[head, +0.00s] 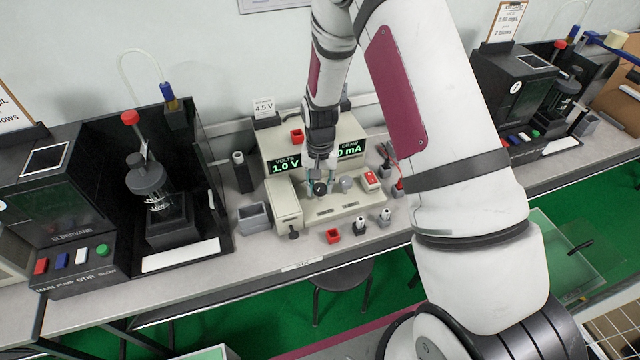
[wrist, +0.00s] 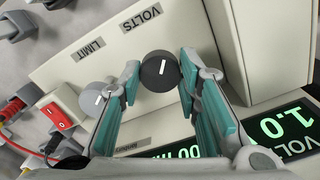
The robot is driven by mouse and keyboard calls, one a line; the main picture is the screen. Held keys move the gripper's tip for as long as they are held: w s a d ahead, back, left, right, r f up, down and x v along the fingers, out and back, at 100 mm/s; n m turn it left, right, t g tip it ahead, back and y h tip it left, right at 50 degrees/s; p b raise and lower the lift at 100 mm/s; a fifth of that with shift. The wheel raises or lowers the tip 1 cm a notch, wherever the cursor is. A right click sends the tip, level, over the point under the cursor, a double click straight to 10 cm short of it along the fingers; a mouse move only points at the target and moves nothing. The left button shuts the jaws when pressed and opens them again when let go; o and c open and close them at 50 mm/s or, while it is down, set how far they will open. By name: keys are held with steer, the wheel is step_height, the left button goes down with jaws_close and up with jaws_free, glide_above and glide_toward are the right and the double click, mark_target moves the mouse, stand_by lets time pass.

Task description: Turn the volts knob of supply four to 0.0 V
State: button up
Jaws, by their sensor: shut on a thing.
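The power supply (head: 285,150) is a cream bench unit with green-lit displays. Its volts display (head: 285,165) reads 1.0 V. The dark round volts knob (wrist: 160,72) sits on the sloped front panel by the VOLTS label (wrist: 141,16), its white mark pointing roughly up in the wrist view. My gripper (wrist: 160,74) is shut on the volts knob, one teal-padded finger on either side. In the head view my gripper (head: 320,180) comes down from above onto the knob. The draw display (head: 350,149) is partly hidden by my arm.
A grey limit knob (wrist: 97,98) is close beside one finger, with a red switch (wrist: 57,112) beyond. Red and black leads plug in at the supply's right. Dark tester stations (head: 150,190) flank the supply.

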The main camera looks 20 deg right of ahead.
mark_target(320, 187)
steer(key=n, duration=0.4)
steer(key=shift+b, duration=0.35)
steer(key=shift+n, duration=1.8)
steer(key=o, duration=1.1)
steer(key=shift+o, duration=0.2)
step_height(320, 187, up, 12)
